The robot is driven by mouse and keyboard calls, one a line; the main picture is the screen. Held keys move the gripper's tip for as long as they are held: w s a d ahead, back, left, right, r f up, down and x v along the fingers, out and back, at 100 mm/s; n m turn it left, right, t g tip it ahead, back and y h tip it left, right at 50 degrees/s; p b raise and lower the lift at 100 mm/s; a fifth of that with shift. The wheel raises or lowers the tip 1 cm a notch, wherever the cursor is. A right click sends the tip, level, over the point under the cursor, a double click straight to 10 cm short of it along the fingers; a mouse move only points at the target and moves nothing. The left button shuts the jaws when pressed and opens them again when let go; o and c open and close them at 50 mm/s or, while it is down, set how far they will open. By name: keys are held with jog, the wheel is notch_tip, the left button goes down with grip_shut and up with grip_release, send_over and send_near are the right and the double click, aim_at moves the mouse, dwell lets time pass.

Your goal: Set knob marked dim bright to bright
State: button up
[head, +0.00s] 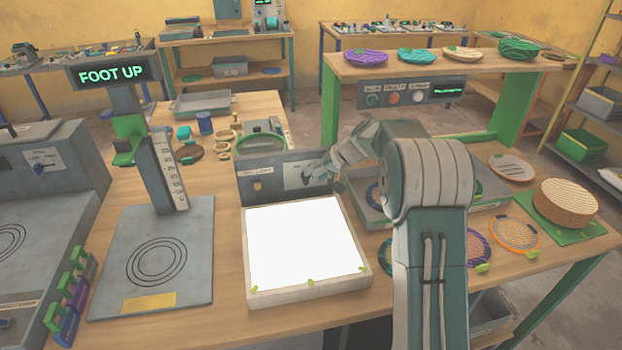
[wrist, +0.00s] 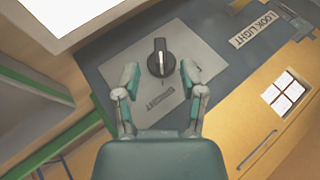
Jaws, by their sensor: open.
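The black knob (wrist: 161,58) sits on a light grey plate (wrist: 190,42) on the dark panel. A pale pointer line on the knob points towards the top of the wrist view. My gripper (wrist: 160,73) is open, with one finger on each side of the knob and gaps between. In the head view my gripper (head: 316,174) is at the grey panel (head: 258,176) behind the glowing white light box (head: 304,244). The knob is hard to make out there.
A "LOOK LIGHT" label (wrist: 257,28) is on the same panel. A "FOOT UP" press (head: 110,73) stands to the left. Coloured woven discs (head: 515,233) and a round cake-like block (head: 566,200) lie to the right. A green ring (head: 262,142) lies behind the panel.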

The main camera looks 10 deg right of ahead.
jog(key=v, duration=0.9)
dwell(0.3)
jog(key=s+a+r+h, duration=0.2)
jog(key=s+a+r, duration=0.15)
jog(key=s, duration=0.65)
jog(key=s+a+r+h, duration=0.1)
jog(key=s+a+r, duration=0.3)
jog(key=s, duration=0.5)
jog(key=s+f+n+h, duration=0.1)
jog(key=s+f+h, duration=0.1)
jog(key=s, duration=1.7)
jog(key=shift+d+t+h, duration=0.25)
jog(key=shift+t+h, duration=0.15)
jog(key=shift+h, duration=0.5)
